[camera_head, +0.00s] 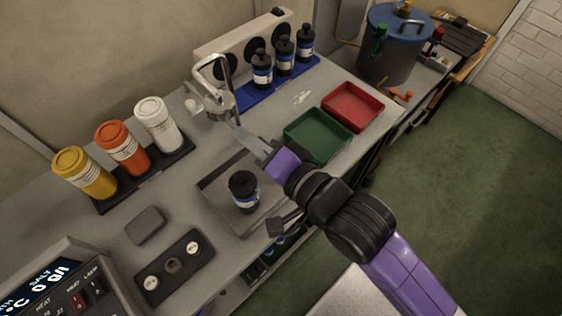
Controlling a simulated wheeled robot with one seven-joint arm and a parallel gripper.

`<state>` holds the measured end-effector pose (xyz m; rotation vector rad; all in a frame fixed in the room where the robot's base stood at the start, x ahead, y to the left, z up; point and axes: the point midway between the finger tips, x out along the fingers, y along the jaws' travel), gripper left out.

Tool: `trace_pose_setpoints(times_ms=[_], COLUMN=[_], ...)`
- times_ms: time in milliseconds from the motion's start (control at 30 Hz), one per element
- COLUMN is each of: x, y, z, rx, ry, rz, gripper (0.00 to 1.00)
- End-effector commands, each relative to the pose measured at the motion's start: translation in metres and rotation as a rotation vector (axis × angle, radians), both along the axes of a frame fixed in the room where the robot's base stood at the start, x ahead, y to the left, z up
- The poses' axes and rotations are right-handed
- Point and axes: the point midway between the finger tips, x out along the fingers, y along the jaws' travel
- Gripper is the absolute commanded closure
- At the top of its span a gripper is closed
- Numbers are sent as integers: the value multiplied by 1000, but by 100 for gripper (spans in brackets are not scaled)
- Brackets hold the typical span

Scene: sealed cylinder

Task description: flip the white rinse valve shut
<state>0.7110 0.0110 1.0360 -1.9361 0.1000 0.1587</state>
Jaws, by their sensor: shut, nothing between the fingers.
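A silver tap-like fitting (212,74) stands at the back of the grey bench, in front of the pale rack. A small white part, seemingly the white rinse valve (192,105), shows at its lower left; its exact lever angle is too small to tell. My purple and black arm reaches in from the lower right. My gripper (237,126) is at the fitting's lower right, shut and empty. It overlaps the foot of the fitting in the picture, and I cannot tell whether they touch.
A shallow metal tray (213,192) holds a dark bottle (243,190) below my gripper. Yellow, orange and white-capped bottles (124,146) stand left. Dark bottles (284,54) stand on a blue mat behind. Green (318,134) and red (352,106) trays lie right.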

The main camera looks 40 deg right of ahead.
Motion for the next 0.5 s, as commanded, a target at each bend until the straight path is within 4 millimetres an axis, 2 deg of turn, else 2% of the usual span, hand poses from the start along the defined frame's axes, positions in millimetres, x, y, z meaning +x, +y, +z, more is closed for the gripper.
trace_pose_setpoints(times_ms=[167,500], x=[-9,-45], y=[1,0], z=[7,9], rx=[-181,-531], ry=[-54,-114], rz=[31,69], gripper=[100,100])
